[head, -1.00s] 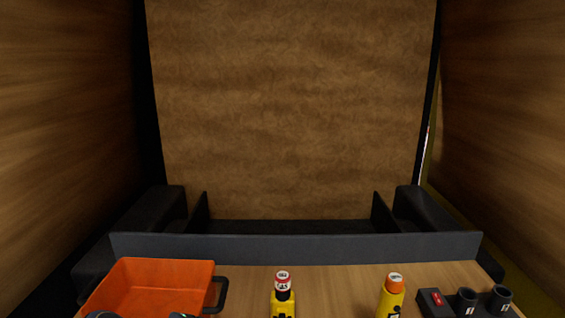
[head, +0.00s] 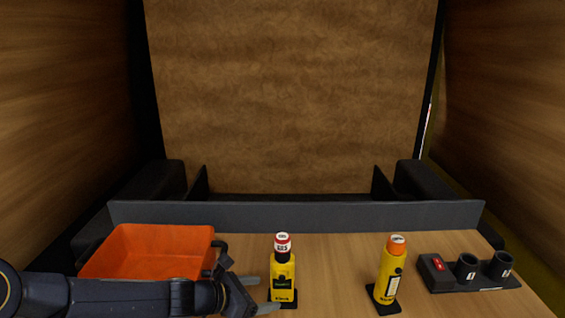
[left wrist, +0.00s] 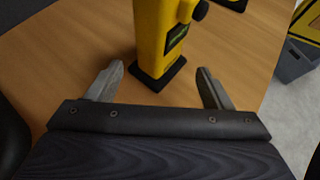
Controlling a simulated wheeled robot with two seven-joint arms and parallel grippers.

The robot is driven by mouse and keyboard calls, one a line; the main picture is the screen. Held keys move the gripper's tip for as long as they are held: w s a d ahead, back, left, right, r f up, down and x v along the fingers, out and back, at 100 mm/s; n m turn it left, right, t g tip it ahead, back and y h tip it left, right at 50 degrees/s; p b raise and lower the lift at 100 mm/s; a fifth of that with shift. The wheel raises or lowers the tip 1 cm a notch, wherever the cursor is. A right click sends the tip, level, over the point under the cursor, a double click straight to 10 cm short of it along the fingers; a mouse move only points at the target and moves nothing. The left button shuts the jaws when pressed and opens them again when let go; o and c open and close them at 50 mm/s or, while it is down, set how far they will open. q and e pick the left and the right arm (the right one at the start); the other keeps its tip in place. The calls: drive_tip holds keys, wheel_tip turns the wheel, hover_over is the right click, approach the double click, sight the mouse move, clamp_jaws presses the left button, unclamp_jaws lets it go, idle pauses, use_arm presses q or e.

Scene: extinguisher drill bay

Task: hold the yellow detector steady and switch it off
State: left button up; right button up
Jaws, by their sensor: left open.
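Two yellow devices stand on the table. The middle one, a yellow detector (head: 284,272) with a dark display, a black neck and a red-and-white top, stands upright on a black base. It also shows in the left wrist view (left wrist: 150,35), its top cut off, with a black knob on its side. My left gripper (head: 269,294) is open, just left of its lower body. In the left wrist view the fingers (left wrist: 161,68) point toward its base, one to each side, with gaps. The other yellow device (head: 391,273) has an orange top. My right gripper is not in view.
An orange bin (head: 150,255) stands at the left, behind my left arm. A black switch box (head: 437,270) with a red switch and two black cups (head: 466,267) sits at the right. A dark low wall (head: 300,216) runs along the back. Bare wood lies between the yellow devices.

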sight(279, 291)
use_arm(q)
drive_tip(key=shift+b+x, duration=1.15)
drive_tip(key=shift+x, duration=2.05)
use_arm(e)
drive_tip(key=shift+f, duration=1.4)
use_arm(q)
drive_tip(key=shift+c, duration=0.4)
drive_tip(key=c, duration=0.7)
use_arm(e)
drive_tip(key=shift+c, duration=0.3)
use_arm(q)
drive_tip(key=shift+o, duration=0.2)
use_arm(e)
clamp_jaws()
